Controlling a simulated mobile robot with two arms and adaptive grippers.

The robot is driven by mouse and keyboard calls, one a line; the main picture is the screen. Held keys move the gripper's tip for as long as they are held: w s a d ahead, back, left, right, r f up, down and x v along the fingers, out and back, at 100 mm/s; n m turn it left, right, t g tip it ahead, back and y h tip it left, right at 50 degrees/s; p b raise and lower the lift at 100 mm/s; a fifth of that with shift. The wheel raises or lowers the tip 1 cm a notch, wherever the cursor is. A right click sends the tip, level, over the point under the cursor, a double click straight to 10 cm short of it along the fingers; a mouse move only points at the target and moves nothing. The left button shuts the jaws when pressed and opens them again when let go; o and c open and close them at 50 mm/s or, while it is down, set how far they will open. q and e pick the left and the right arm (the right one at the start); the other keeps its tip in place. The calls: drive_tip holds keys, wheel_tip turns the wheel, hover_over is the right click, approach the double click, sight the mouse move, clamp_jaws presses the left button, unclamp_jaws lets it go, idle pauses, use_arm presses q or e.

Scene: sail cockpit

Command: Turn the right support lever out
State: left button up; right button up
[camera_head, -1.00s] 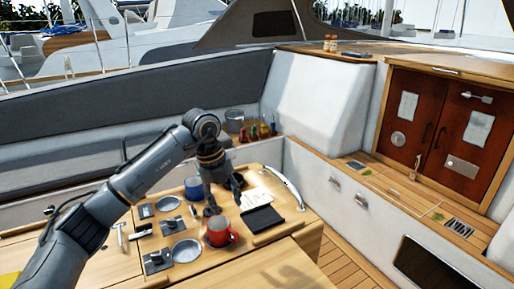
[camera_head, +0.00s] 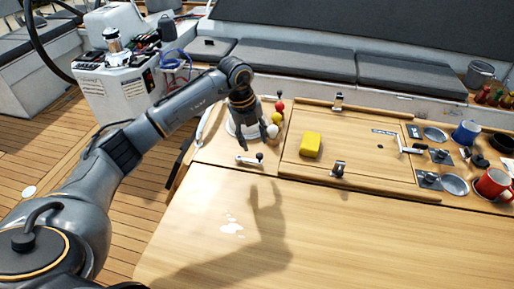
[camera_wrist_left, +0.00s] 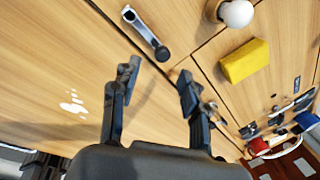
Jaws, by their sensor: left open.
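A small metal lever with a black knob (camera_head: 249,159) lies on the left part of the wooden table; it also shows in the left wrist view (camera_wrist_left: 145,32). A second lever with a black knob (camera_head: 410,149) lies at the right end of the panel. I cannot tell for certain which is the right support lever. My left gripper (camera_head: 252,140) points down near the first lever. In the left wrist view its fingers (camera_wrist_left: 158,75) are apart and empty, with the lever's knob just past the tips. My right gripper is not in view.
A yellow block (camera_head: 311,144) sits on the panel. A white ball (camera_head: 272,131) and coloured balls are close to my left gripper. A metal latch (camera_head: 338,169) stands at the panel's front edge. A red mug (camera_head: 493,185) and dishes are at right. The front table is clear.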

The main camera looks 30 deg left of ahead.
sight(259, 154)
use_arm(q)
drive_tip(key=f, duration=0.1)
drive_tip(key=f+p, duration=0.1)
drive_tip(key=f, duration=0.1)
drive_tip(key=w+d+f, duration=0.1)
drive_tip(key=f, duration=0.1)
drive_tip(key=shift+d+f, duration=0.1)
drive_tip(key=shift+f, duration=0.4)
drive_tip(key=shift+c, duration=0.5)
clamp_jaws()
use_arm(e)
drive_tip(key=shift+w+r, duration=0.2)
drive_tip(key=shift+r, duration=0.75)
